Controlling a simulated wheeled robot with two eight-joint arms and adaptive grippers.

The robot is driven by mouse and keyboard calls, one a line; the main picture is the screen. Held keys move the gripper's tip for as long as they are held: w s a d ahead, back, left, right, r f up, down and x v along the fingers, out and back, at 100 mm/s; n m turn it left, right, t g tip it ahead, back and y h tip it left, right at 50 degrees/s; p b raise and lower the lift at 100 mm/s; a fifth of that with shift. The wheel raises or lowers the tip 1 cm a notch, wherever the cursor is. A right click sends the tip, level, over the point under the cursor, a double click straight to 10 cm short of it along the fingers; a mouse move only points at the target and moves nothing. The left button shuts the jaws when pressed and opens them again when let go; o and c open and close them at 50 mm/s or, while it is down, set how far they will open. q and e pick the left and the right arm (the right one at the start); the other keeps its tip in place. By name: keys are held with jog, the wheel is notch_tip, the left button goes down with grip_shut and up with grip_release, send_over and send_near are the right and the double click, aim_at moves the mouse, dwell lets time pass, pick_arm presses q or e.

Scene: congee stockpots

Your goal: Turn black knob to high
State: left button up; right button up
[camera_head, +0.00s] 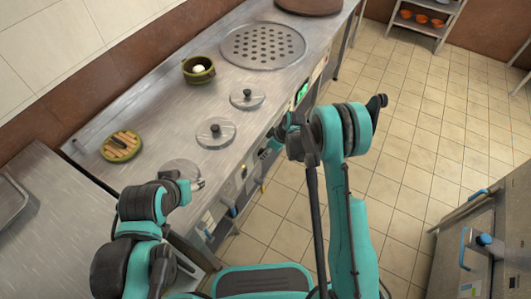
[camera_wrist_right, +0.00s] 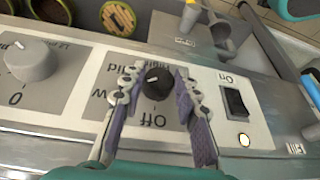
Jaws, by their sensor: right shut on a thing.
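The black knob (camera_wrist_right: 157,86) sits on a light panel in the right wrist view, with a small white mark on its top. Upside-down lettering surrounds it, with "Off" below it in the picture. My right gripper (camera_wrist_right: 156,79) has a finger on each side of the knob and is shut on it. In the head view my right gripper (camera_head: 272,141) is at the front face of the steel counter and the knob is hidden there. My left gripper (camera_head: 198,185) is over the near end of the counter, apart from the knob; its jaws are too small to read.
A grey knob (camera_wrist_right: 30,61) and a black rocker switch (camera_wrist_right: 235,101) with a glowing lamp (camera_wrist_right: 244,140) flank the black knob. On the counter (camera_head: 165,125) are two round lids (camera_head: 216,135), a green pot (camera_head: 198,69) and a perforated plate (camera_head: 263,45).

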jog(key=shift+w+d+m+g+y, duration=0.15)
jog(key=shift+m+g+y, duration=0.15)
jog(key=shift+g+y, duration=0.7)
jog(key=shift+g, duration=0.3)
jog(key=o, duration=1.2)
jog(key=shift+c, duration=0.2)
jog(key=v, duration=1.2)
